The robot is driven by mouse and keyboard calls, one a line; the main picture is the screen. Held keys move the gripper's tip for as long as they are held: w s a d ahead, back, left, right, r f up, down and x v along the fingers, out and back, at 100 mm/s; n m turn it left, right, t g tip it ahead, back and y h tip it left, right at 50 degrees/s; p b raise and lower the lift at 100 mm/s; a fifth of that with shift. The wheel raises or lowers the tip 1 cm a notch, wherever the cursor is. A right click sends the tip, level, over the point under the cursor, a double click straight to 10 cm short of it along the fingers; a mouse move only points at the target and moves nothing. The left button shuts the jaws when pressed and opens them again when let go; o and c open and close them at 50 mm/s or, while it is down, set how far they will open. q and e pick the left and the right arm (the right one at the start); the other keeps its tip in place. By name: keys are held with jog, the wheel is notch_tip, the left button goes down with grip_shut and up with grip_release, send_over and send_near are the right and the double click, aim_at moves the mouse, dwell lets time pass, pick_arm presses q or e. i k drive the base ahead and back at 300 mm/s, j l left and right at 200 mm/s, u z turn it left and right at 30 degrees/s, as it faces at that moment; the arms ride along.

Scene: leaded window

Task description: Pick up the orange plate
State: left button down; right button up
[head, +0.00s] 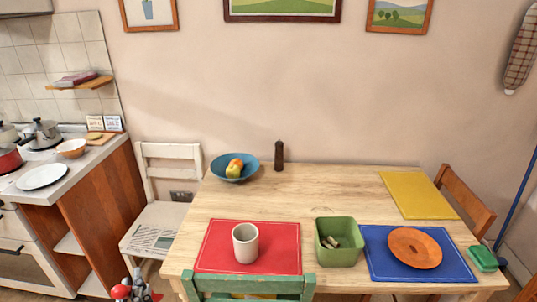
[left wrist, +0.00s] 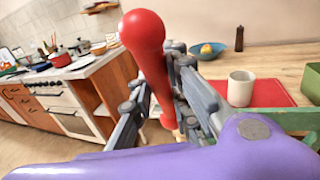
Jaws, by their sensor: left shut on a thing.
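The orange plate (head: 415,248) lies flat on the blue placemat (head: 378,262) at the right front of the wooden table. My left gripper (head: 137,283) is low at the bottom left of the head view, beside the table and far from the plate. In the left wrist view my left gripper (left wrist: 170,88) is shut on a red round-ended handle-like thing (left wrist: 145,35). The red thing also shows in the head view (head: 120,291). The plate is not in the left wrist view. My right gripper is not in view.
A green square bin (head: 337,256) with small things inside stands left of the plate. A cup (head: 245,243) stands on a red placemat (head: 213,252). A green chair (head: 250,282) stands at the front edge. A green sponge-like block (head: 483,259) is right of the plate.

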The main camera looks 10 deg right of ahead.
aim_at(415, 248)
jog(key=l+z, duration=0.4)
jog(key=l, duration=1.35)
jog(key=k+l, duration=0.05)
